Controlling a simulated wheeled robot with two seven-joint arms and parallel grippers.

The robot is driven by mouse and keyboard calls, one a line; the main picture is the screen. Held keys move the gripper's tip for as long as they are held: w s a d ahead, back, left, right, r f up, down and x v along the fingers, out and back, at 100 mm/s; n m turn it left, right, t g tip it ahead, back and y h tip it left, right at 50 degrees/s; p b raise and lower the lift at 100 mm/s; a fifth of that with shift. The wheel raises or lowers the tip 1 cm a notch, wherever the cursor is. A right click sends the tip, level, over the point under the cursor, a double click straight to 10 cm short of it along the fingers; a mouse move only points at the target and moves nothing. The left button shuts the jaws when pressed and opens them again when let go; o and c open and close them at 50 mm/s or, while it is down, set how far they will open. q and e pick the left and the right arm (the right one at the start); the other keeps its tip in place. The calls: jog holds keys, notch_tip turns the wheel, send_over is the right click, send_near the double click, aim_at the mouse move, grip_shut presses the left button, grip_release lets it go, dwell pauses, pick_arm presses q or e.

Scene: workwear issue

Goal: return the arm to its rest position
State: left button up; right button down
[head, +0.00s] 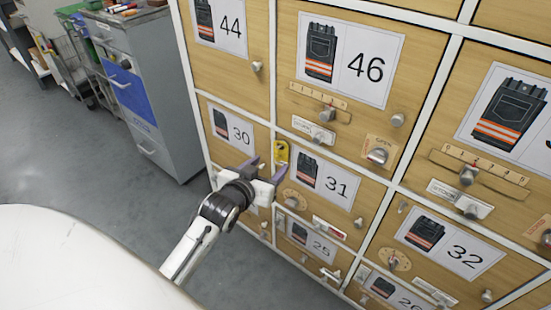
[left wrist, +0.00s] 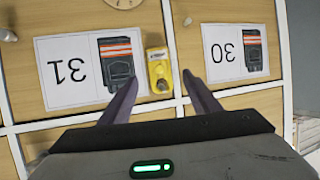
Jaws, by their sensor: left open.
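My left gripper (head: 257,174) is open, its two dark purple fingers apart in front of the locker front between doors 30 (head: 227,128) and 31 (head: 320,180). In the left wrist view the gripper (left wrist: 157,98) shows nothing between its fingertips. A yellow device (head: 281,152) with a grey knob is mounted near the left edge of door 31. It also shows just beyond the fingers in the left wrist view (left wrist: 158,66). I cannot tell whether a finger touches it. My right gripper is not in view.
The locker wall has wooden doors in white frames, with knobs, dials and sliders. Door 46 (head: 345,50) is above and door 25 (head: 318,243) below. A grey cabinet with a blue drawer (head: 127,92) stands at the left. Grey floor (head: 60,160) lies open before it.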

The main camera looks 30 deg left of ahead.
pick_arm(q)
jog(key=s+d+f+m+g+h+p, duration=0.2)
jog(key=s+d+f+p, duration=0.1)
jog(key=s+d, duration=0.6)
jog(key=s+d+f+m+g+h+p, duration=0.2)
jog(key=s+d, duration=0.7)
jog(key=s, duration=0.5)
notch_tip(320, 180, down, 3)
jog(key=shift+s+f+g+h+p, duration=0.15)
jog(key=shift+s+g+h+p, duration=0.35)
jog(key=shift+p, duration=0.6)
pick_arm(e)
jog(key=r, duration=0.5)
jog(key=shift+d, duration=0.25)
pick_arm(q)
jog(key=shift+w, duration=0.2)
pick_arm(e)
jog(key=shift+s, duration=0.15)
